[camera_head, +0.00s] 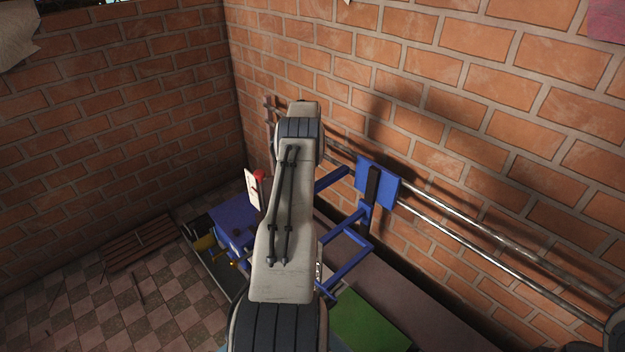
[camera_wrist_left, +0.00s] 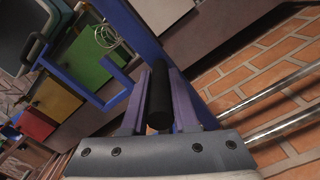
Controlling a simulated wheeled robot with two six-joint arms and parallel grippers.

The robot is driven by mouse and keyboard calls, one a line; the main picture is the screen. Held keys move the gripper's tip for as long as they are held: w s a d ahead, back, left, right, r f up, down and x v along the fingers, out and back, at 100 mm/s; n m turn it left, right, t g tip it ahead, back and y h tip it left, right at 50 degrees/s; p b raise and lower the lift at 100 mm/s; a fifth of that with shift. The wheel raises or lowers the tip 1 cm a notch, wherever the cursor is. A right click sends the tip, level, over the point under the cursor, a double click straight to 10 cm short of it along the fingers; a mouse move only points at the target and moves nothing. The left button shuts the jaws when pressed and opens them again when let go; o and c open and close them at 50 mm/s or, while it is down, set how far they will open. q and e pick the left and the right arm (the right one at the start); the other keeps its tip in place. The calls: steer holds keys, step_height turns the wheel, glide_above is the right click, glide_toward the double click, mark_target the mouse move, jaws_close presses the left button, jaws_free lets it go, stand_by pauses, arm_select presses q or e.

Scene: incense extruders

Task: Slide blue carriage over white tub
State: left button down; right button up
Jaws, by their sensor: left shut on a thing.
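The blue carriage (camera_head: 378,183) hangs on two metal rails along the brick wall in the head view. Its blue frame arms reach down and left, partly behind my left arm. In the left wrist view its blue bar (camera_wrist_left: 137,28) runs past the gripper. My left gripper (camera_wrist_left: 159,73) is shut on a black handle (camera_wrist_left: 160,98) beside that bar. In the head view my arm hides this gripper. A white box-like thing (camera_wrist_left: 160,12) shows at the top of the wrist view; I cannot tell if it is the white tub. My right gripper is not in view.
The metal rails (camera_head: 480,240) run along the brick wall. A blue machine (camera_head: 236,218) stands left of my arm, near a white panel (camera_head: 252,190) and red knob (camera_head: 260,176). A green panel (camera_head: 368,322) lies on the bench. A checkered floor is at left.

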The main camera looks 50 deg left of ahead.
arm_select(q)
steer(key=shift+w+a, duration=0.1)
stand_by(0.3)
steer(key=c, duration=0.7)
jaws_free()
step_height(320, 180, up, 10)
steer(key=shift+r, duration=0.25)
